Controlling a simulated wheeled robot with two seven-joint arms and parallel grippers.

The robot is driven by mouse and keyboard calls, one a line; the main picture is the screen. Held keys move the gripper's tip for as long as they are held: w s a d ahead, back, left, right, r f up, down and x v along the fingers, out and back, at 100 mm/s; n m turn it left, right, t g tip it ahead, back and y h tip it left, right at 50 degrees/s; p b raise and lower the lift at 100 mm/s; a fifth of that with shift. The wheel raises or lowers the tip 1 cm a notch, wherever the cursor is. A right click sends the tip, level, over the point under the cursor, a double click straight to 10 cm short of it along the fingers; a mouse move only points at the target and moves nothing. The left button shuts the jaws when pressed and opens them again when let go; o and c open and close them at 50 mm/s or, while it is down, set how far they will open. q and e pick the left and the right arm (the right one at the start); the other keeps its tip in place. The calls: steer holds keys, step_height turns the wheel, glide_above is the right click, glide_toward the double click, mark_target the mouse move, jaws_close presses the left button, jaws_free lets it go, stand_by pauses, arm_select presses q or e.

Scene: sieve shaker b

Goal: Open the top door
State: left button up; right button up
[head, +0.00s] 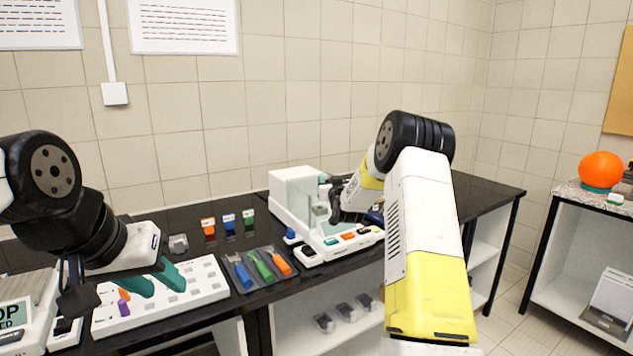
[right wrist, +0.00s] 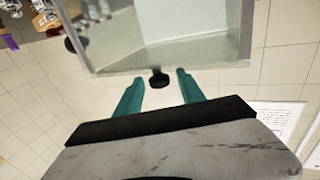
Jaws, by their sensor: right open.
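My left gripper (head: 157,280) is open and empty above a white rack.
The white rack (head: 205,283) with holes lies on the front left of the bench. A dark tray (head: 245,284) of blue, green and orange tools lies beside the balance. Small coloured blocks (head: 229,221) stand behind it. The bench (head: 480,192) is clear at right.

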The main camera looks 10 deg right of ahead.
steer(key=shift+w, duration=0.5)
steer(key=shift+c, duration=0.5)
jaws_close()
stand_by(0.6)
